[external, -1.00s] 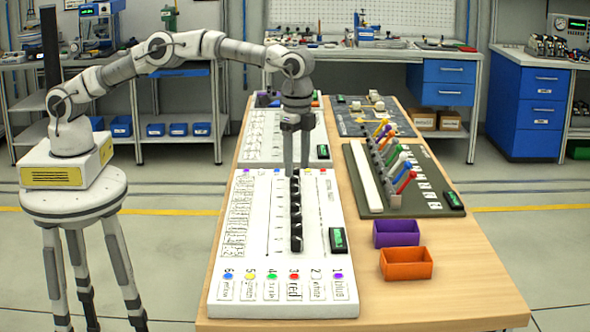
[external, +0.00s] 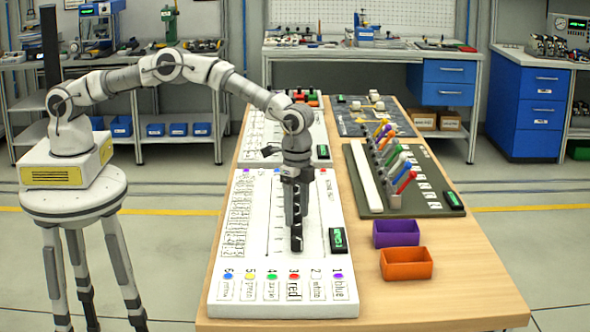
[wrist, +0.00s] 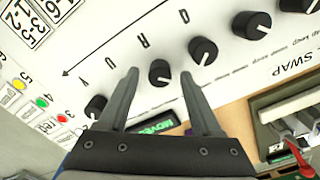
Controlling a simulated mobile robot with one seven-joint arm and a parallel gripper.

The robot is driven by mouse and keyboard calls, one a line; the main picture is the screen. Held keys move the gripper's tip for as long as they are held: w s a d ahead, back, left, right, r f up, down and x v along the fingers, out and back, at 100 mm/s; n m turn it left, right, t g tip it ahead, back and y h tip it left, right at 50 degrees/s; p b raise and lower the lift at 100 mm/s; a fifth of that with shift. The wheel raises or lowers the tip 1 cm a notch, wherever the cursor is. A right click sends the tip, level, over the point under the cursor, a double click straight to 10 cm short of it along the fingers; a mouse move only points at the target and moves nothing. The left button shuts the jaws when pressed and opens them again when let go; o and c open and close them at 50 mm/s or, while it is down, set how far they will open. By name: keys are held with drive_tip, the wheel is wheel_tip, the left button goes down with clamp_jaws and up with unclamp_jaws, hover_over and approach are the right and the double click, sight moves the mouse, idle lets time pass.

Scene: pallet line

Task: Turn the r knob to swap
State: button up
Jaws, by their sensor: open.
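A white board (external: 265,275) carries a row of black knobs and printed letters. In the wrist view the knob next to the letter R (wrist: 160,72) shows between my two fingertips. My gripper (wrist: 160,74) is open, its fingers pointing at the board on either side of that knob; whether they touch it I cannot tell. One black knob (wrist: 203,50) is just right of the right finger, and another (wrist: 95,107) is at lower left. In the external view my gripper (external: 297,222) is over the knob row and hides part of it. The word SWAP is printed near the board's edge.
A small green display (external: 338,240) sits at the board's right edge. To the right are a dark board with coloured levers (external: 400,175), a purple bin (external: 397,233) and an orange bin (external: 406,263). The table's front right is clear.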

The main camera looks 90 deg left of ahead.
clamp_jaws()
drive_tip(key=shift+m, duration=0.3)
drive_tip(key=m+b, duration=0.1)
drive_tip(key=m, duration=0.2)
drive_tip(key=shift+m, duration=0.3)
drive_tip(key=m, duration=0.4)
drive_tip(key=shift+r+b, duration=0.1)
drive_tip(key=shift+b, duration=0.25)
drive_tip(key=m, duration=0.5)
drive_tip(key=shift+m, duration=2.3)
